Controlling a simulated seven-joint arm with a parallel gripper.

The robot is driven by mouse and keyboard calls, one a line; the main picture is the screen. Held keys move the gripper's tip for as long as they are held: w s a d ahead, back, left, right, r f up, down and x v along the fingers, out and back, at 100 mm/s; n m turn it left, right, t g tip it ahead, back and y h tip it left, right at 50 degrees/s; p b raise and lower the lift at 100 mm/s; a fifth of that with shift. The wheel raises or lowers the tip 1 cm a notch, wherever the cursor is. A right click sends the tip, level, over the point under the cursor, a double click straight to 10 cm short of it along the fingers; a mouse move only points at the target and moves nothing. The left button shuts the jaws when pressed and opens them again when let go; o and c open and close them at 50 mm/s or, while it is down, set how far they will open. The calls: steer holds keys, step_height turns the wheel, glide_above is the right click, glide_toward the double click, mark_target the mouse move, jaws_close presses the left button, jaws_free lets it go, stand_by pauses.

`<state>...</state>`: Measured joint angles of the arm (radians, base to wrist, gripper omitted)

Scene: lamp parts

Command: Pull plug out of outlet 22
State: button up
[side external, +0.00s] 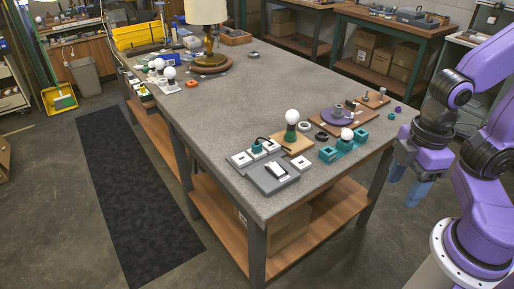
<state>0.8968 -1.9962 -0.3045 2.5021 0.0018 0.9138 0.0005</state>
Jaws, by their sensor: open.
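A small teal plug (256,147) with a dark cord sits upright on a row of white outlet blocks (240,159) near the table's front left corner. It looks seated in one of them, but the contact is too small to tell. No number is readable, so I cannot tell which block is outlet 22. My gripper (406,189) has blue fingers, spread apart and pointing down. It is empty, off the table's right edge in the picture, well away from the plug.
A grey box with a white switch (275,173) lies beside the outlet blocks. A bulb on a green holder (291,128), teal blocks (328,154) and a purple round part (338,116) stand to the right. A lamp (209,42) stands at the back. The table's middle is clear.

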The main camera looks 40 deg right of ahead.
steer(key=shift+c, duration=0.9)
steer(key=w+a+r+n, duration=0.1)
steer(key=w+a, duration=0.2)
steer(key=w, duration=0.2)
steer(key=w+a+r, duration=0.2)
steer(key=w+a, duration=0.2)
steer(key=w, duration=0.2)
steer(key=n, duration=0.4)
glide_above(257, 142)
step_height(257, 142, down, 4)
steer(key=f, duration=1.6)
steer(key=shift+w+d+f, duration=0.1)
steer(key=shift+w+f, duration=0.1)
steer(key=shift+f, duration=0.1)
